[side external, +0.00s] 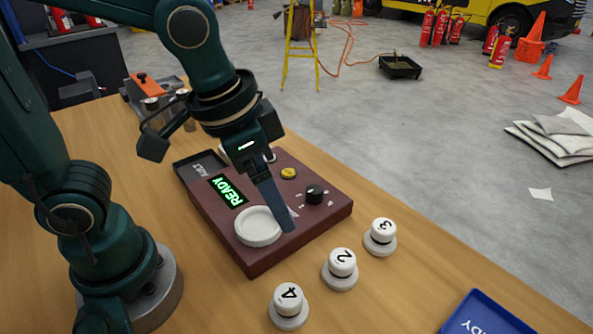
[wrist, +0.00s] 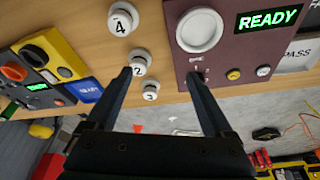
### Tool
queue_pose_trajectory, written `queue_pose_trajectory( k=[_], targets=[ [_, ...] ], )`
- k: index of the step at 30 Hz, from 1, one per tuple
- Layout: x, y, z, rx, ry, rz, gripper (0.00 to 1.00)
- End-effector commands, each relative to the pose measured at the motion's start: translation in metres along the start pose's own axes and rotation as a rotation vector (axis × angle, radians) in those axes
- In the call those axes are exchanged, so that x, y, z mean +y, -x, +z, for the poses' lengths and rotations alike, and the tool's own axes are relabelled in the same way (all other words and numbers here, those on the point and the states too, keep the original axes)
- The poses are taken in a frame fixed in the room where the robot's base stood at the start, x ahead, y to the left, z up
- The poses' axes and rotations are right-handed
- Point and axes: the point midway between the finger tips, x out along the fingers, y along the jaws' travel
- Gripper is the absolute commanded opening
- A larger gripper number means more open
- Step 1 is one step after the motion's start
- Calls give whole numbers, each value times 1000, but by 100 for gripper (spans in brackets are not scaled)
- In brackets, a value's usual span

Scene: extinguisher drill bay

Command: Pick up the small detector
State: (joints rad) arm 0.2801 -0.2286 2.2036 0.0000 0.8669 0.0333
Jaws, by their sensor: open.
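Three white round detectors stand in a row on the wooden table. They are marked 4 (side external: 290,304), 2 (side external: 341,267) and 3 (side external: 381,236). In the wrist view, detector 4 (wrist: 122,19), detector 2 (wrist: 138,62) and detector 3 (wrist: 150,91) also show. Detector 3 looks smallest there, but I cannot tell which is truly the small one. My gripper (wrist: 160,75) is open and empty, pointing down. In the side view its visible finger ends over the maroon panel (side external: 320,209), apart from the detectors. In the wrist view the left fingertip overlaps detector 2's edge.
The panel carries a lit READY display (side external: 228,191), a round white pad (side external: 258,227) and small knobs. A blue tray (side external: 490,316) is at the lower right. The wrist view shows a yellow-and-grey device (wrist: 60,58) beside the blue tray. Bare table lies around the detectors.

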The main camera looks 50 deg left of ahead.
Motion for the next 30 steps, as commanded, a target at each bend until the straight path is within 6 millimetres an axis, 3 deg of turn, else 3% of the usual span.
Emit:
queue_pose_trajectory(
  k=[6,12,30],
  targets=[
    [46,-43,4,-173,-196,47,86],
    [69,-66,22,-274,-301,58,86],
    [74,-117,43,-297,-326,59,86]
  ],
)
